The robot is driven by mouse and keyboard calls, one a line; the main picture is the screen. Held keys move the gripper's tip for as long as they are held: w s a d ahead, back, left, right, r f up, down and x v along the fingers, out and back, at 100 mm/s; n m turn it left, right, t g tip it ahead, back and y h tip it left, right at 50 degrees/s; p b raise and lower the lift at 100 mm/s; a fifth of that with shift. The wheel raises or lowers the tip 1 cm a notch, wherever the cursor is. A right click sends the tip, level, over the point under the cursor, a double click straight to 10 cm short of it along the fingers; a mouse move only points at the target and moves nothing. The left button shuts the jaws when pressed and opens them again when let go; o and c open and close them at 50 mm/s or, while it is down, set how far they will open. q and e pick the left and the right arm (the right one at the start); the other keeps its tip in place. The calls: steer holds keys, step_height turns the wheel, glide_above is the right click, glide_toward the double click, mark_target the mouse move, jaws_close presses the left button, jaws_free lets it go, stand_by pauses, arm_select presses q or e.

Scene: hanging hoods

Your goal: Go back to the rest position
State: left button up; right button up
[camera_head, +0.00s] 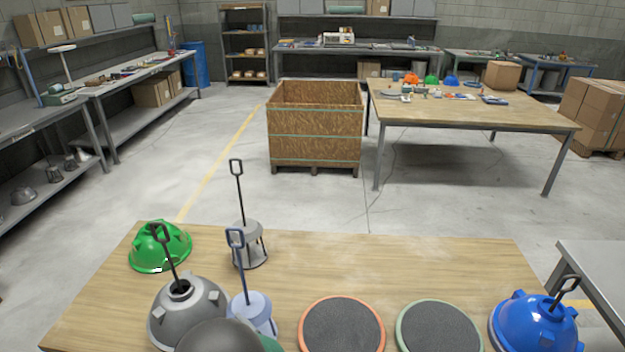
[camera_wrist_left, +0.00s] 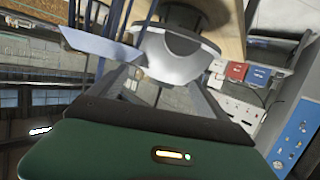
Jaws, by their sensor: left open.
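My left gripper (camera_wrist_left: 160,82) is open in the left wrist view, with no object clearly held between its fingers. A pale grey rounded part (camera_wrist_left: 178,58) and a lavender plate-like part (camera_wrist_left: 100,45) show beyond the fingers; I cannot tell the gap. In the head view, a dark rounded shape with green at the bottom edge looks like my left arm, in front of a grey hood (camera_head: 186,308) with a black handle. A lavender-blue handled piece (camera_head: 252,310) stands beside it. My right gripper is in neither view.
On the wooden table (camera_head: 400,255) are a green hood (camera_head: 160,247), a grey handled stand (camera_head: 249,246), an orange-rimmed pad (camera_head: 342,328), a green-rimmed pad (camera_head: 439,330) and a blue hood (camera_head: 535,322). A wooden crate (camera_head: 315,135) stands beyond. The table's back middle is clear.

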arm_select(q)
steer(key=s+d+m+g+h, duration=0.4)
steer(key=d+m+h, duration=0.15)
steer(key=h, duration=0.45)
steer(key=s+a+m+g, duration=0.3)
steer(key=s+a+g, duration=0.1)
steer(key=s, duration=1)
steer(key=shift+s+m+g, duration=0.25)
steer(key=shift+m+g, duration=0.1)
steer(key=shift+g, duration=0.05)
steer(key=shift+r, duration=0.15)
